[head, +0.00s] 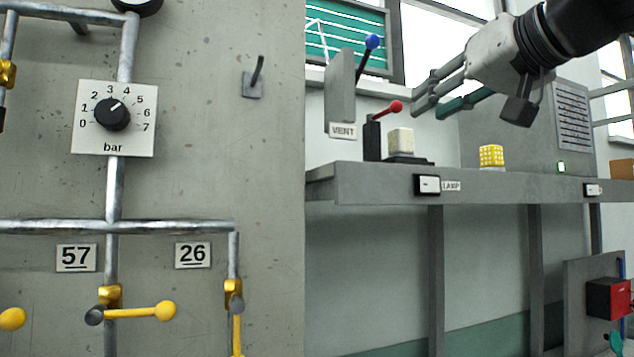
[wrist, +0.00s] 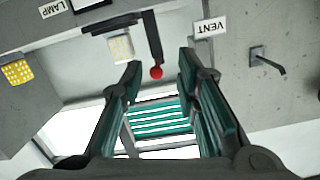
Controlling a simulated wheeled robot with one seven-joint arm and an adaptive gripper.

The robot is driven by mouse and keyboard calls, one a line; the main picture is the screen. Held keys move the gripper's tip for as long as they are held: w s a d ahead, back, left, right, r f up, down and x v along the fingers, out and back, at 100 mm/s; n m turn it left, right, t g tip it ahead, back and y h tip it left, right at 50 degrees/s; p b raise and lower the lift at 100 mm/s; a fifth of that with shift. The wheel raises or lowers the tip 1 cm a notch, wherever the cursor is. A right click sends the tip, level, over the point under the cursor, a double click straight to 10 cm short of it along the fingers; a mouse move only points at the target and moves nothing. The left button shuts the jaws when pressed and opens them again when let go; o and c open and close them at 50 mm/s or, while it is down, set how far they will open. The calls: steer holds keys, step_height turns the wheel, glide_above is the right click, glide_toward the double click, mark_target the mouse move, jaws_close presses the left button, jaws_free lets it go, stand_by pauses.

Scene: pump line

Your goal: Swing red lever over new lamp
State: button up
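A pale, whitish block lamp (head: 401,140) sits on a dark base just right of the post. A yellow dotted block (head: 491,155) stands farther right on the shelf; no label tells which is new. My gripper (head: 428,108) is open and empty, just right of the red ball. In the wrist view, which is upside down, the red ball (wrist: 156,72) appears between the spread fingertips, with no grip on it.
A grey VENT plate (head: 341,92) and a blue-tipped lever (head: 372,42) stand left of the red lever. A switch (head: 428,185) beside a LAMP label is on the shelf's front edge (head: 370,187). A wall hook (wrist: 268,60) shows in the wrist view.

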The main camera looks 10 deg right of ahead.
steer(key=s+a+f+g+p, duration=0.1)
steer(key=s+f+g+p, duration=0.1)
steer(key=s+f, duration=0.3)
steer(key=s+a+f+g+h+p, duration=0.1)
steer(key=s+a+f+g+p, duration=0.1)
steer(key=s+f+p, duration=0.3)
step_height(320, 180, down, 4)
steer(key=shift+s+a+r+m+g+h, duration=0.15)
steer(key=shift+s+a+m+g+h, duration=0.15)
steer(key=shift+g, duration=0.3)
